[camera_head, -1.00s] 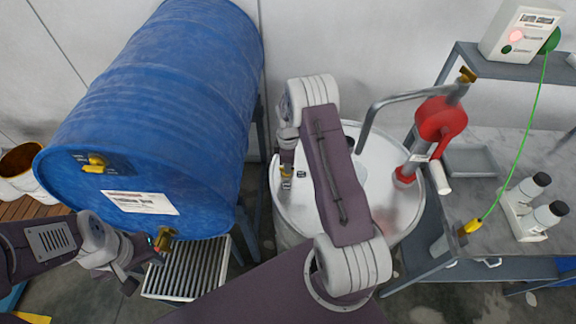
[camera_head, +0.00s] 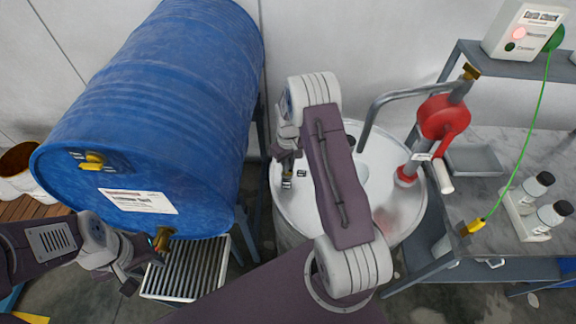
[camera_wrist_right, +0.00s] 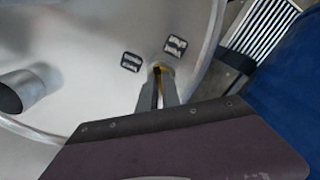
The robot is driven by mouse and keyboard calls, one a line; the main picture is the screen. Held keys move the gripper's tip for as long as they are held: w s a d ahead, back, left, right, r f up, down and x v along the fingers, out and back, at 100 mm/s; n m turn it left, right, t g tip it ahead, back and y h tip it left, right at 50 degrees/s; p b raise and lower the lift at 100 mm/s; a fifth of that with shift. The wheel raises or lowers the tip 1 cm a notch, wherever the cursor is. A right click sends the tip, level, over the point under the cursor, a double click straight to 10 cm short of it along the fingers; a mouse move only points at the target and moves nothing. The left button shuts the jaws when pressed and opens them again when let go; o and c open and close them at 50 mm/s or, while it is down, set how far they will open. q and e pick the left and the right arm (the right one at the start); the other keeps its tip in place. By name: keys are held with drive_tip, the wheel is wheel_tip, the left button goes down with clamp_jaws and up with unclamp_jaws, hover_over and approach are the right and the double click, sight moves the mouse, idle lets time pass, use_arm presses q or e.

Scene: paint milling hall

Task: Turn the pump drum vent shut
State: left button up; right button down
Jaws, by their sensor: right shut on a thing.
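The pump drum (camera_head: 345,200) is a pale metal drum with a red hand pump (camera_head: 440,118) on its lid. My right gripper (camera_head: 287,182) points down at the left part of this lid. In the right wrist view, the fingers of my right gripper (camera_wrist_right: 159,80) are shut on the small yellow vent (camera_wrist_right: 157,69), mostly hidden between them. Two small dark-and-white labels (camera_wrist_right: 131,62) lie beside it on the lid. My left gripper (camera_head: 143,268) is near the brass tap (camera_head: 162,240) of the blue drum; its fingers are too unclear to judge.
A big blue drum (camera_head: 165,110) lies on a stand at the left, above a slatted grate (camera_head: 190,272). A grey bench (camera_head: 500,150) at the right holds a tray (camera_head: 473,160), bottles (camera_head: 540,186) and a yellow clamp (camera_head: 472,227) on a green cable. The pump's pipe arches over the lid.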

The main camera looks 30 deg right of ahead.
drive_tip(key=m, duration=0.4)
drive_tip(key=shift+w+r, duration=0.1)
drive_tip(key=shift+w, duration=0.05)
drive_tip(key=shift+a+m, duration=0.1)
drive_tip(key=shift+m, duration=1.9)
drive_tip(key=c, duration=1.8)
unclamp_jaws()
drive_tip(key=shift+o, duration=1.3)
drive_tip(key=shift+a, duration=0.1)
